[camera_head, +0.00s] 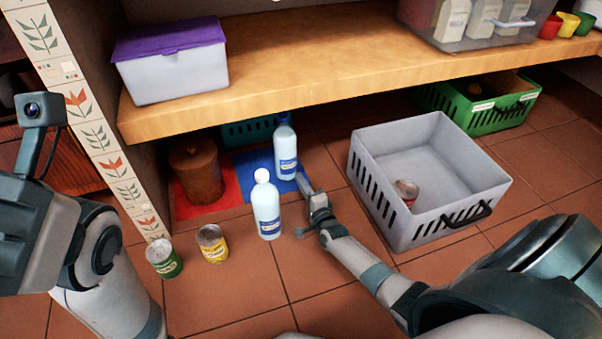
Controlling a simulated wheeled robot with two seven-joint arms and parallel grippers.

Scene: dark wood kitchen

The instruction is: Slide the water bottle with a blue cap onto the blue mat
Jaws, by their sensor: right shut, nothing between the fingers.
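The water bottle with a blue cap (285,148) stands upright on the floor area under the shelf. Its base is at the right part of the blue mat (250,166); I cannot tell if all of the base is on the mat. A similar bottle with a white cap (266,207) stands in front and hides part of the mat. My right gripper (304,181) is shut and empty, low down, with its fingertips close to the lower right side of the blue-capped bottle. Whether they touch is unclear. My left arm shows at the left, but its fingers are out of view.
A brown canister (197,170) stands on a red mat (222,191). A green can (163,258) and a yellow can (212,244) are at front left. A grey crate (455,200) holding a can (406,192) stands at right. The wooden shelf (300,75) overhangs the mats.

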